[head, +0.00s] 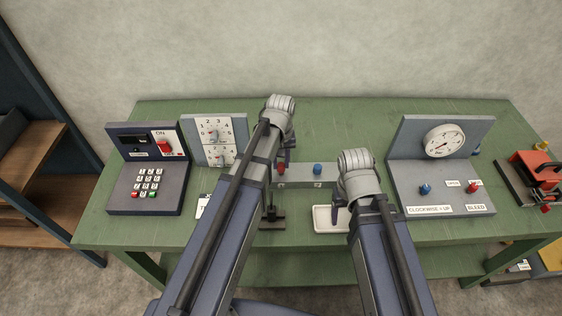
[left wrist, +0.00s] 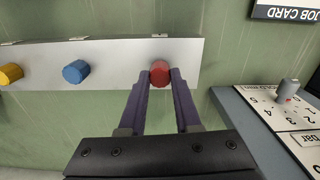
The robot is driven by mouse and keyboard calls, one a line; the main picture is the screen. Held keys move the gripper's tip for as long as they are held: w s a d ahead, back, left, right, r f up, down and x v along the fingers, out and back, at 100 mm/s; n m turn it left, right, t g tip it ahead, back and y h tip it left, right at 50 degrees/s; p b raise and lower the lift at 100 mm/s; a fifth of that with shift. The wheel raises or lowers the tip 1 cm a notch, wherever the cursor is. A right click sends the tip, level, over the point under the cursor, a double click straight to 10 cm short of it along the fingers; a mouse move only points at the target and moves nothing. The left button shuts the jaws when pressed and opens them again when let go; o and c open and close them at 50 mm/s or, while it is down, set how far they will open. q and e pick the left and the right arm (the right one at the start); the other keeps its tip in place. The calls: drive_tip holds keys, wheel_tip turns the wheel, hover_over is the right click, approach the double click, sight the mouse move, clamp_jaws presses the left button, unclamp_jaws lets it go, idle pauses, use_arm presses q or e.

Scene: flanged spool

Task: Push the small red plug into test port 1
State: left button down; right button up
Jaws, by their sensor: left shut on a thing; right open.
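The small red plug (head: 281,168) shows at the left end of the grey port block (head: 300,181) in the head view, partly hidden by my left arm. In the left wrist view the red plug (left wrist: 160,72) sits between the fingertips of my left gripper (left wrist: 158,80), which is shut on it. It overlaps the block's face (left wrist: 120,62); I cannot tell how deep it sits. The port labels are too small to read. My right gripper (head: 338,214) is open and empty over the white tray (head: 316,222).
A blue plug (head: 318,169) stands on the block beside the red one; a yellow one (left wrist: 10,73) shows in the left wrist view. A keypad console (head: 148,185) and dial panel (head: 216,140) stand left. A gauge console (head: 440,185) stands right.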

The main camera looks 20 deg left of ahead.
sight(281, 165)
use_arm(q)
drive_tip(key=shift+f+b, duration=0.55)
drive_tip(key=shift+f, duration=0.05)
use_arm(e)
drive_tip(key=shift+f, duration=0.6)
use_arm(q)
drive_tip(key=c, duration=0.5)
unclamp_jaws()
drive_tip(key=shift+r, duration=0.1)
use_arm(e)
drive_tip(key=shift+r, duration=0.1)
use_arm(q)
wheel_tip(281, 165, up, 8)
drive_tip(key=p, duration=0.8)
drive_tip(key=shift+f, duration=0.2)
use_arm(e)
wheel_tip(281, 165, up, 8)
